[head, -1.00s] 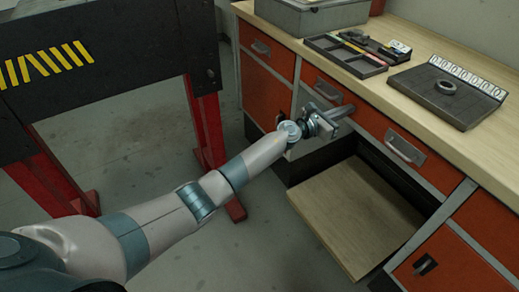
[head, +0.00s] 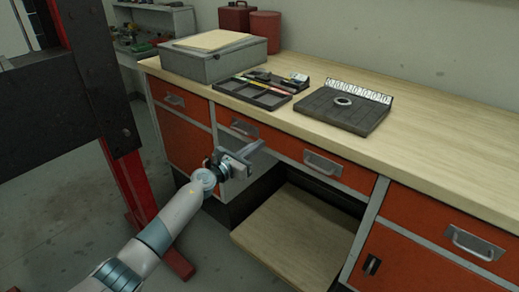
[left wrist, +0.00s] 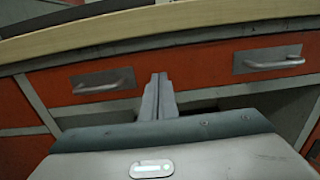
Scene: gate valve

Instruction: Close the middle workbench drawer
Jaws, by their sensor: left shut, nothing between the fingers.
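The middle workbench drawer (head: 285,147) is a wide orange front under the worktop, with two metal handles, a left one (head: 244,129) and a right one (head: 322,163). It looks about level with the neighbouring fronts; any small gap is hard to tell. My left gripper (head: 258,147) is shut and empty, its fingers pointing at the drawer front between the handles. In the left wrist view the shut fingertips (left wrist: 159,76) stand before the orange front, with the left handle (left wrist: 103,82) and right handle (left wrist: 268,62) either side. Contact cannot be told. My right gripper is out of view.
The worktop (head: 430,165) holds a grey box (head: 212,62), a tool tray (head: 262,92) and a dark plate with a ring (head: 345,108). Below the drawer is an open space with a wooden board (head: 300,235). A red-legged black frame (head: 75,100) stands left.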

